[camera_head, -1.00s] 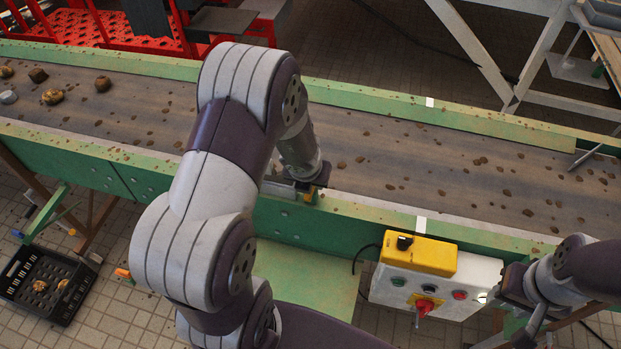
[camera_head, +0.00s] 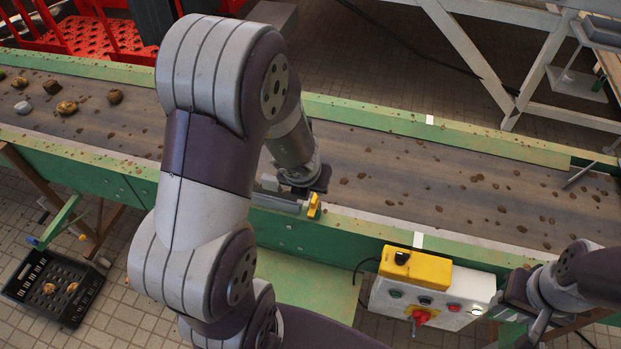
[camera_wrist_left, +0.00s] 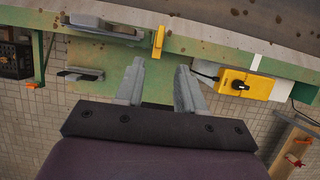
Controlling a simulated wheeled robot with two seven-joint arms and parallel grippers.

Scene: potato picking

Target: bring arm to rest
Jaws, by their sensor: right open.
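My left arm crosses the middle of the head view, its wrist over the near edge of the conveyor. In the left wrist view my left gripper (camera_wrist_left: 160,65) has its two fingers apart with nothing between them. It points toward the conveyor's green side.
The conveyor belt (camera_head: 400,175) runs across, with several potatoes and clods, such as a potato (camera_head: 67,107), at the left. A black crate (camera_head: 22,287) with potatoes stands on the floor at lower left. A yellow-ended metal fixture (camera_head: 314,206) sits on the near rail.

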